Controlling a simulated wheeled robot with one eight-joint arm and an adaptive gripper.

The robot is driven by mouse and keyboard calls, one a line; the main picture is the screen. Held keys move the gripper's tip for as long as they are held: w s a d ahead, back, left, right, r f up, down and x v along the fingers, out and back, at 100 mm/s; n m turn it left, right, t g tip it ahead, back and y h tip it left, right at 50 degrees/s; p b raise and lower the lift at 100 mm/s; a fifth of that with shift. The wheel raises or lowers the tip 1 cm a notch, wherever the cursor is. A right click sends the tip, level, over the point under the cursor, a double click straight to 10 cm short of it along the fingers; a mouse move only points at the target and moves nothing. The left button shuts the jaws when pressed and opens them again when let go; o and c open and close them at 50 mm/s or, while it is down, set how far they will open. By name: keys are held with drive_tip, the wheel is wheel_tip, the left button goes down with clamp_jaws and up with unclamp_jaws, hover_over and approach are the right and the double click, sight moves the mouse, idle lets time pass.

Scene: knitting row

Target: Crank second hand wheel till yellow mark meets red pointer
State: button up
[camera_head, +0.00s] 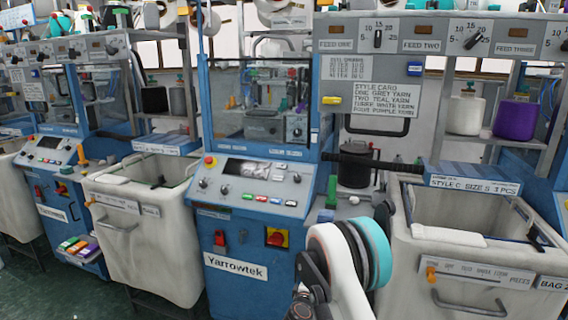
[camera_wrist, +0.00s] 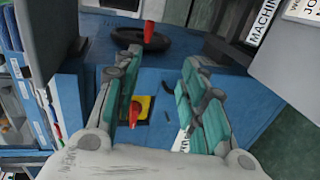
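In the wrist view, a black round wheel (camera_wrist: 128,37) lies on the blue machine face beyond my fingertips. A red upright piece (camera_wrist: 148,32) stands at its right part; I cannot tell whether it is a handle or a pointer. My gripper (camera_wrist: 158,66) is open, its teal-padded fingers apart with nothing between them. It is short of the wheel and does not visibly touch it. No yellow mark shows on the wheel. In the head view, part of my gripper (camera_head: 308,292) shows low in front of the blue Yarrowtek machine (camera_head: 235,285); the wheel cannot be made out there.
A red knob on a yellow plate shows near my left finger (camera_wrist: 138,109) and on the machine front (camera_head: 277,237). A red switch (camera_head: 219,240) is left of it. White bins stand left (camera_head: 150,250) and right (camera_head: 465,270) of the machine. Green floor (camera_wrist: 285,140) is clear.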

drive_tip(key=s+d+r+m+g, duration=0.1)
drive_tip(key=s+d+r+m, duration=0.25)
drive_tip(key=r, duration=0.45)
drive_tip(key=s+d+r+m+g, duration=0.25)
drive_tip(key=s+r, duration=0.25)
drive_tip(key=r, duration=0.3)
drive_tip(key=s+d+r+m+g, duration=0.1)
drive_tip(key=s+d+r+m, duration=0.2)
drive_tip(key=r, duration=0.4)
drive_tip(key=s+r+m+g+y, duration=0.3)
drive_tip(key=s+m+y, duration=0.1)
drive_tip(key=s, duration=2.8)
drive_tip(key=shift+r+m+y, duration=0.2)
drive_tip(key=shift+m+y, duration=0.1)
drive_tip(key=shift+m, duration=0.3)
